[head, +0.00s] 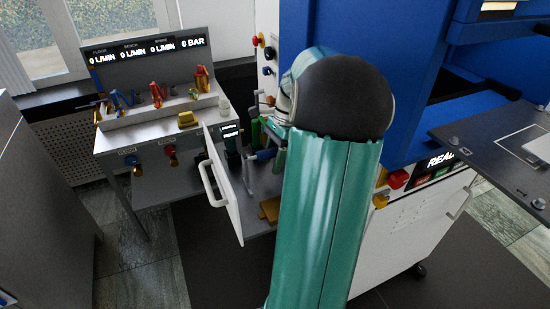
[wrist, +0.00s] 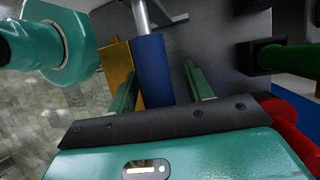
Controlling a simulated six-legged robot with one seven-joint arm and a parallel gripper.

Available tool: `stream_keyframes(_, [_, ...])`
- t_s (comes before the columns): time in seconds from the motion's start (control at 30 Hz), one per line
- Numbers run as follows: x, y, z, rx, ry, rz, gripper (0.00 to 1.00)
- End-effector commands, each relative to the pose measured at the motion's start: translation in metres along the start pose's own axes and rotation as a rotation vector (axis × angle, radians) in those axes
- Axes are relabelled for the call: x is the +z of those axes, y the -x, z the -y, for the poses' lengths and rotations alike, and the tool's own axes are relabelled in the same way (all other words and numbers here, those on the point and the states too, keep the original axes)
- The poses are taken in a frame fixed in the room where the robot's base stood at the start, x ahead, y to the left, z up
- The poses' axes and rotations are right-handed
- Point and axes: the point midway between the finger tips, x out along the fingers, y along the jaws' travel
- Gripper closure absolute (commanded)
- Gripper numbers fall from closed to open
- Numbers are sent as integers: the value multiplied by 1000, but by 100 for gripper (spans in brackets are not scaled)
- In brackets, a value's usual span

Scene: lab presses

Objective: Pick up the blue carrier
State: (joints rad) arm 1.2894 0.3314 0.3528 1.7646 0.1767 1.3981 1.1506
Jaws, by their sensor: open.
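A blue cylinder (wrist: 153,68), which I take to be the blue carrier, lies between the two fingers of my gripper (wrist: 160,62) in the wrist view. A silver rod (wrist: 143,15) runs from its far end. My fingers are apart, one on each side of it; I cannot tell whether either touches it. In the head view the blue piece (head: 265,155) shows beside a grey upright handle, just left of my gripper (head: 278,150). My arm hides much of that area.
A brass block (wrist: 117,70) is left of the cylinder, and a green cylinder in a black square holder (wrist: 262,56) is to the right. A white door with a handle (head: 222,190) stands open left of my arm. A blue press (head: 310,35) rises behind; a gauge bench (head: 150,125) is at left.

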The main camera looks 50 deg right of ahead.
Motion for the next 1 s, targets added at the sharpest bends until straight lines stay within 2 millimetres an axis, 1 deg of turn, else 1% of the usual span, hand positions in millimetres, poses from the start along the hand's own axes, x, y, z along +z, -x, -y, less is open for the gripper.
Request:
stream_keyframes(0.73, [-2, -4, 1, 0, 0, 0, 50])
stream_keyframes(0.77, [-2, -4, 1, 0, 0, 0, 53])
stream_keyframes(0.8, [-2, -4, 1, 0, 0, 0, 61])
stream_keyframes(0.87, [-2, -4, 1, 0, 0, 0, 73])
stream_keyframes(0.9, [-2, -4, 1, 0, 0, 0, 81])
stream_keyframes(1.0, [-2, -4, 1, 0, 0, 0, 100])
